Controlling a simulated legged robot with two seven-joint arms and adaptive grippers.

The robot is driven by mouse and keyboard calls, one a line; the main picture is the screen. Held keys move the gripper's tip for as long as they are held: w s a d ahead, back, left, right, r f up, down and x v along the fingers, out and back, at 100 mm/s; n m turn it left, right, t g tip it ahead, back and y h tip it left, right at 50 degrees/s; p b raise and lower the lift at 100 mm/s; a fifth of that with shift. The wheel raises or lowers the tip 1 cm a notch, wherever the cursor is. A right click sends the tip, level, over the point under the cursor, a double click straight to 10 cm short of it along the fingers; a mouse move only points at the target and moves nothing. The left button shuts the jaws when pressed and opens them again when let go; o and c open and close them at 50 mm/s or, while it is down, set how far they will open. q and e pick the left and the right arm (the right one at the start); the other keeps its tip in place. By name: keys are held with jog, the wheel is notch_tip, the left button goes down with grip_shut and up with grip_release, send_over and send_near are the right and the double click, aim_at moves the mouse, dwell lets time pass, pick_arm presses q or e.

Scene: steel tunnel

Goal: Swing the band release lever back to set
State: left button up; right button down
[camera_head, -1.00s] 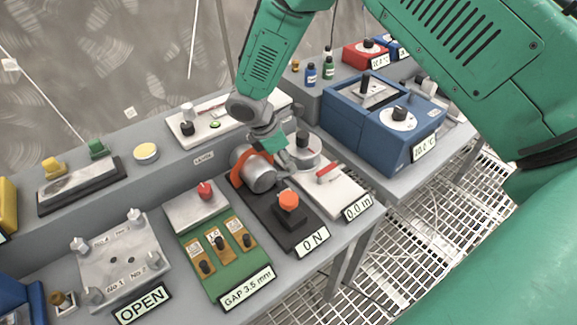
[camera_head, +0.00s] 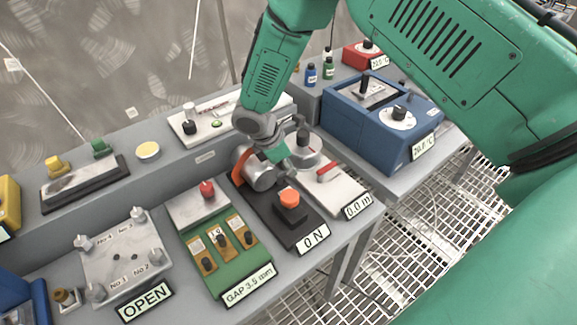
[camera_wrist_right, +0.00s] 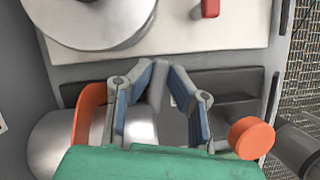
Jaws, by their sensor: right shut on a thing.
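The band device is a black base (camera_head: 262,212) with a metal drum (camera_head: 262,176), an orange band (camera_head: 238,165) at the drum's left side and an orange knob (camera_head: 289,197) in front. Its plate reads "0 N". My right gripper (camera_head: 284,165) is low at the drum's right side. In the right wrist view my right gripper's fingers (camera_wrist_right: 161,80) close on a small grey lever end (camera_wrist_right: 158,82). The orange band (camera_wrist_right: 90,110) and drum (camera_wrist_right: 60,140) are left of the fingers, and the orange knob (camera_wrist_right: 251,138) is right. The rest of the lever is hidden. My left gripper is out of view.
A white panel with a red handle (camera_head: 328,172) and a round metal dial stands close on the right. The green gap board (camera_head: 235,262) is on the left. A blue box (camera_head: 375,125) stands farther right. The floor is steel grating.

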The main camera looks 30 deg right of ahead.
jog(key=shift+w+a, duration=0.1)
jog(key=shift+a+r+n+t+p, duration=0.2)
jog(key=shift+n+t+p, duration=0.1)
jog(key=shift+n+p, duration=0.2)
jog(key=shift+w+n, duration=0.15)
jog(key=shift+n, duration=0.35)
jog(key=shift+w+d+f+n+t+p, duration=0.2)
jog(key=shift+n+t+p, duration=0.2)
jog(key=shift+n, duration=0.3)
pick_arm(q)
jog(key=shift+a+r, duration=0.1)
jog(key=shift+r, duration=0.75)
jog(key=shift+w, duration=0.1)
pick_arm(e)
jog(key=shift+a, duration=0.1)
jog(key=c, duration=1.5)
grip_release()
jog(key=shift+c, duration=0.2)
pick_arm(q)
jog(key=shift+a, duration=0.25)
pick_arm(e)
jog(key=shift+a, duration=0.15)
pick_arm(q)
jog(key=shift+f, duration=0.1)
